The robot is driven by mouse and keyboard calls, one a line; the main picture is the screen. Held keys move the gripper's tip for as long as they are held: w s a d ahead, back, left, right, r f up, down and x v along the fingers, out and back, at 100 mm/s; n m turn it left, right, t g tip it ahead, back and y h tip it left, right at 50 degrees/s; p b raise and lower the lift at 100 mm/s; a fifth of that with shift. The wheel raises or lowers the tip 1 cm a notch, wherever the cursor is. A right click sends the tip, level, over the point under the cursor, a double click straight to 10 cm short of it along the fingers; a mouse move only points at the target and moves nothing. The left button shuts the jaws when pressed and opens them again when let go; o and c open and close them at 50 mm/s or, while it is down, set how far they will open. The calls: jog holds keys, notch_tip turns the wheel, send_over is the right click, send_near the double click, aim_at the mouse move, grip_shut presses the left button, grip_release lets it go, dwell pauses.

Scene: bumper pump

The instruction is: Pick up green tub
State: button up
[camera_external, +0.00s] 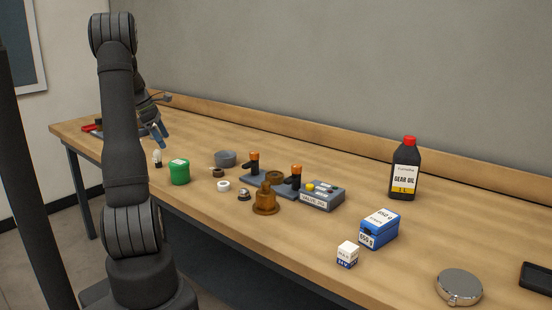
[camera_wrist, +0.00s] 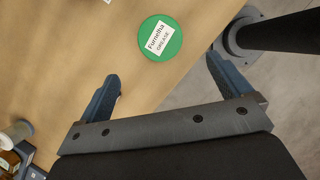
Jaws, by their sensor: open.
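The green tub (camera_external: 179,172) stands upright near the front edge of the workbench, just right of my arm in the external view. In the wrist view the green tub (camera_wrist: 160,38) is seen from above, a round green lid with a white label reading "Fumelba GREASE". It lies ahead of my gripper and between the lines of its two fingers, apart from both. My gripper (camera_wrist: 163,82) is open and empty, its blue-grey fingers wide apart. In the external view my gripper (camera_external: 160,137) is above the bench, behind and left of the tub, partly hidden by my arm.
The workbench (camera_external: 440,240) has its front edge close to the tub. A small bulb (camera_external: 157,158) stands left of the tub; a grey bowl (camera_external: 225,158) and small rings are to the right. Farther right are a valve box (camera_external: 322,197), blue box (camera_external: 379,229) and oil bottle (camera_external: 405,170).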

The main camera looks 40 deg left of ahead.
aim_at(182, 171)
jog(key=x, duration=1.5)
jog(key=shift+s+f, duration=0.15)
jog(key=c, duration=1.3)
